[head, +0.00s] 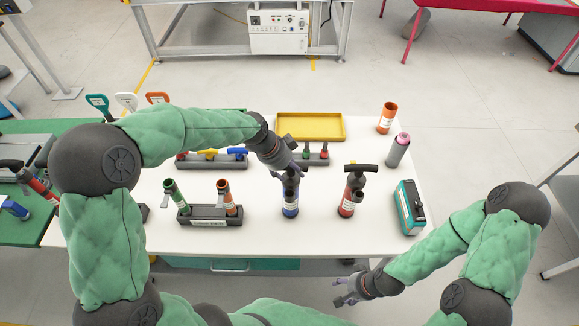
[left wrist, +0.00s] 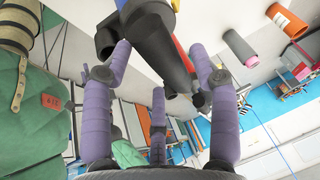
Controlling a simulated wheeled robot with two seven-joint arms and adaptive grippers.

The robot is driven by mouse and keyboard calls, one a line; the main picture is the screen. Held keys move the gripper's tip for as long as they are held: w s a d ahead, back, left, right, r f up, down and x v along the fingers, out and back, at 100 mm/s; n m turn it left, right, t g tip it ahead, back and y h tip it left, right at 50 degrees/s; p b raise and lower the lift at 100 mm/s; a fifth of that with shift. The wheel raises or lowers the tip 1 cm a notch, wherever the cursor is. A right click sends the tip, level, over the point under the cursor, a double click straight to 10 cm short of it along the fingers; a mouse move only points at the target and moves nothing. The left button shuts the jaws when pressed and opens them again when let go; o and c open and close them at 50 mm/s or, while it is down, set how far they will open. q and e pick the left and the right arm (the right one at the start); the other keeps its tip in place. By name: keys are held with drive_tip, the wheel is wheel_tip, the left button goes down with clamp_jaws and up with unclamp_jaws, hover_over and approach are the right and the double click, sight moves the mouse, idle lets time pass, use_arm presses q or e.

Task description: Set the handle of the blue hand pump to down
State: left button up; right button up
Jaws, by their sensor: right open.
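The blue hand pump (head: 290,206) stands upright on the white table, with its lower body in clear view. My left gripper (head: 289,171) is right over its top and hides most of its handle. In the left wrist view, a black handle part (left wrist: 158,45) lies between the spread purple fingers of my left gripper (left wrist: 160,75). The fingers look open around it; whether they touch it is unclear. My right gripper (head: 346,291) is open and empty, in front of the table's near edge.
A red hand pump (head: 347,205) with a black T-handle stands to the right. A dark rack (head: 208,220) with green and orange tubes is on the left. A teal box (head: 408,208), grey cylinder (head: 397,153), orange tube (head: 387,119) and yellow tray (head: 310,137) are also on the table (head: 330,238).

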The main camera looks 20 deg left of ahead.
use_arm(q)
drive_tip(key=shift+r, duration=0.25)
drive_tip(key=shift+a+r, duration=0.1)
drive_tip(key=shift+r, duration=0.1)
drive_tip(key=v, duration=1.1)
drive_tip(key=shift+s, duration=0.15)
drive_tip(key=shift+r, duration=0.1)
